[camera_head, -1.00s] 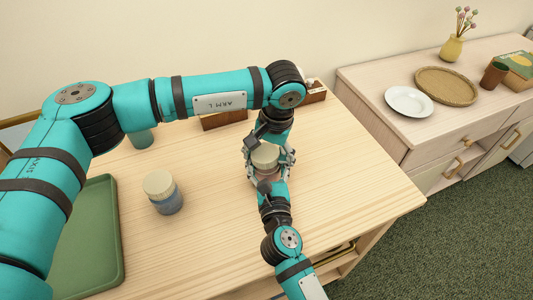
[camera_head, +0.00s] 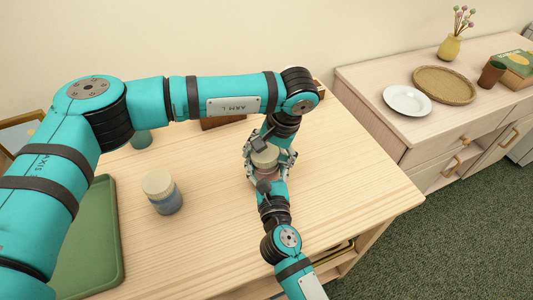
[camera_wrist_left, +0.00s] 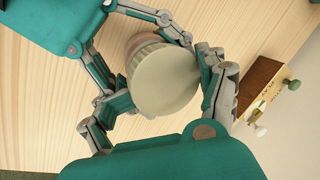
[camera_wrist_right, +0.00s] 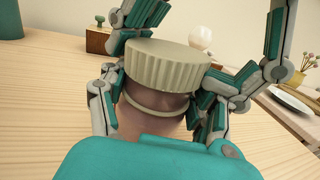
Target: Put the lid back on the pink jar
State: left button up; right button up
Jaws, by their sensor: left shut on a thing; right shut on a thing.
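The cream ribbed lid (camera_head: 265,156) is over the mouth of the pink jar (camera_head: 268,173), near the right part of the table. My left gripper (camera_head: 267,152) is shut on the lid from the far side; its wrist view shows the lid (camera_wrist_left: 165,80) between its fingers. My right gripper (camera_head: 268,181) is shut around the jar body from the near side. In the right wrist view the lid (camera_wrist_right: 165,65) sits just above a pale ring on the jar (camera_wrist_right: 150,120), looking slightly tilted. I cannot tell if it is fully seated. Fingers hide much of the jar.
A blue jar with a cream lid (camera_head: 162,194) stands left of my grippers. A green tray (camera_head: 108,250) lies at the table's left. A teal cup (camera_head: 141,138) and a wooden box (camera_wrist_left: 258,86) are at the back. The table's right front is clear.

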pick_arm(q)
jog(key=shift+a+f+y, duration=0.15)
jog(key=shift+f+y, duration=0.15)
jog(key=shift+f, duration=0.4)
jog(key=shift+a+f+y, duration=0.1)
jog(key=shift+f+y, duration=0.2)
jog(key=shift+f, duration=0.4)
jog(key=shift+a+r+t, duration=0.1)
jog(key=shift+t, duration=0.3)
jog(key=shift+c, duration=0.2)
dwell(0.3)
jog(key=shift+a+f, duration=0.15)
jog(key=shift+f, duration=0.55)
dwell(1.1)
jog(key=o, duration=1)
jog(key=shift+y, duration=0.3)
jog(key=shift+o, duration=0.6)
jog(key=shift+r, duration=0.1)
jog(key=shift+o, duration=0.2)
jog(key=v, duration=0.9)
jog(key=shift+d+r, duration=0.2)
jog(key=shift+d, duration=0.05)
jog(key=shift+w+d+r, duration=0.1)
jog(key=shift+r, duration=0.35)
